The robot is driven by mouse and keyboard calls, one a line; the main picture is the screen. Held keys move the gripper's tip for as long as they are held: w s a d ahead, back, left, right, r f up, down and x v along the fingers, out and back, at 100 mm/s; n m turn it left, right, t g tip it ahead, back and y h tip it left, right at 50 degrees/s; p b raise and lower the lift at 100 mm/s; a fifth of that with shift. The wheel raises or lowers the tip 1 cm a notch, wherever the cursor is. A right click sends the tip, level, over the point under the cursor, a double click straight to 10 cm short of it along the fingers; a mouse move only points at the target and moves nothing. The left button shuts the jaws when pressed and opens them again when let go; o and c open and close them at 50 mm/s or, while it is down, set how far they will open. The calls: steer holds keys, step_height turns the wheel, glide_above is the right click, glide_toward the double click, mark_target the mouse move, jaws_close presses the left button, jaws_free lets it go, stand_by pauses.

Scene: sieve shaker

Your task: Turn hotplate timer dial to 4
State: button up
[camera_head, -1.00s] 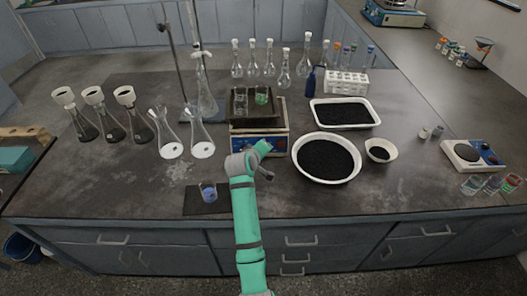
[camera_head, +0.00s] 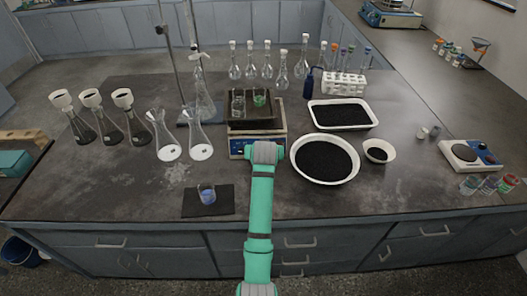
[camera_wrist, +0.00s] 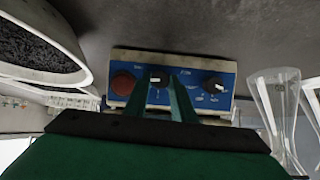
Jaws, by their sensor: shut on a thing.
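A unit with a blue front panel (camera_head: 238,147) stands at the middle of the bench, with a dark tray (camera_head: 240,108) on top. In the wrist view its panel (camera_wrist: 205,103) carries a red knob (camera_wrist: 123,84), a middle black dial (camera_wrist: 157,94) and another black dial (camera_wrist: 215,86), each black dial with a white mark. My gripper (camera_wrist: 161,80) has its green fingers shut on the middle dial. The printed numbers are too small to read. In the head view my arm hides the gripper and part of the panel.
A white dish of black grains (camera_head: 325,179) stands close to the right of my arm. Glass flasks (camera_head: 200,150) stand to the left. A blue beaker (camera_head: 207,195) sits on a dark mat in front. Another hotplate (camera_head: 465,152) is at the far right.

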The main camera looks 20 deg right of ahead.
steer(key=shift+s+f+m+y, duration=0.15)
steer(key=shift+m+y, duration=0.15)
steer(key=shift+m, duration=0.2)
steer(key=shift+d, duration=0.1)
steer(key=o, duration=1.1)
steer(key=shift+c, duration=0.2)
steer(key=v, duration=1)
steer(key=shift+s+r, duration=0.25)
steer(key=shift+r, duration=0.05)
